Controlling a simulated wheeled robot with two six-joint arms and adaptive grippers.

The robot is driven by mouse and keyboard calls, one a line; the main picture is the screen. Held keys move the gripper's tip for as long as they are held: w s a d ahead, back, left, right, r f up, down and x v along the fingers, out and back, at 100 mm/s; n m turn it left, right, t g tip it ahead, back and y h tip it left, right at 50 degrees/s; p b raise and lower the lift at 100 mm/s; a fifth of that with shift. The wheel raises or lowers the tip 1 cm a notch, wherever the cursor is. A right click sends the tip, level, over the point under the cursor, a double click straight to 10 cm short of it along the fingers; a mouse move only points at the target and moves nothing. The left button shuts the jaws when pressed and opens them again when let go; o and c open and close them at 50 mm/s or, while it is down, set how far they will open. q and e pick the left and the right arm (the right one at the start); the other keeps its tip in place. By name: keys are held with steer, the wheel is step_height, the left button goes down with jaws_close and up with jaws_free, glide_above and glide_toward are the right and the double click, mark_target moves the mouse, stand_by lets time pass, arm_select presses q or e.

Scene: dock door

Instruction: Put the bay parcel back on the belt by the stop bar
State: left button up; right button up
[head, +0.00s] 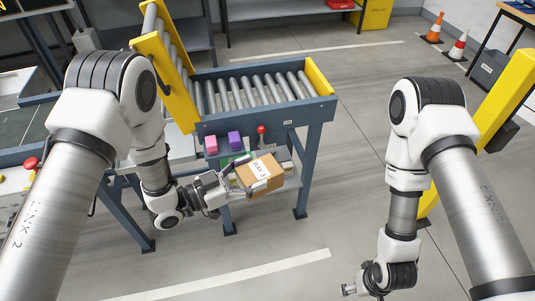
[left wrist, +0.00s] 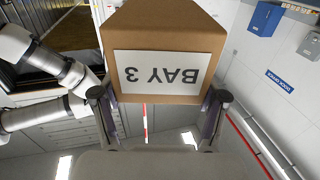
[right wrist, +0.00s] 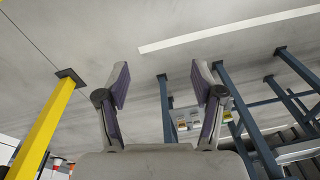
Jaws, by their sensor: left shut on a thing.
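The bay parcel is a brown cardboard box (head: 267,184) with a white label. In the left wrist view the parcel (left wrist: 160,25) shows the label "BAY 3" upside down. My left gripper (head: 246,186) is shut on it, one finger at each side, and holds it in front of the roller belt's near side, lower than the rollers. The belt (head: 250,92) has bare grey rollers in a blue frame. A yellow bar (head: 319,78) stands across its right end, seemingly the stop bar. My right gripper (right wrist: 158,85) is open and empty, low at the right in the head view (head: 350,290).
A yellow post (head: 507,92) stands right. The floor between is clear.

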steer(key=shift+o, duration=1.4)
steer(key=w+a+n+t+y, duration=0.1)
steer(key=w+a+t+y, duration=0.1)
steer(key=w, duration=0.6)
steer(key=w+a+r+n+t+y, duration=0.1)
steer(key=w+a, duration=0.3)
steer(key=w, duration=0.4)
steer(key=shift+t+y, duration=0.4)
steer(key=shift+t, duration=0.4)
steer(key=n+g+y, duration=0.7)
steer(key=n+g, duration=0.5)
steer(key=n, duration=1)
glide_toward(272, 163)
steer(key=x, duration=1.2)
steer(key=shift+s+a+f, duration=0.15)
steer(key=shift+a, duration=0.15)
steer(key=c, duration=1)
steer(key=o, duration=1)
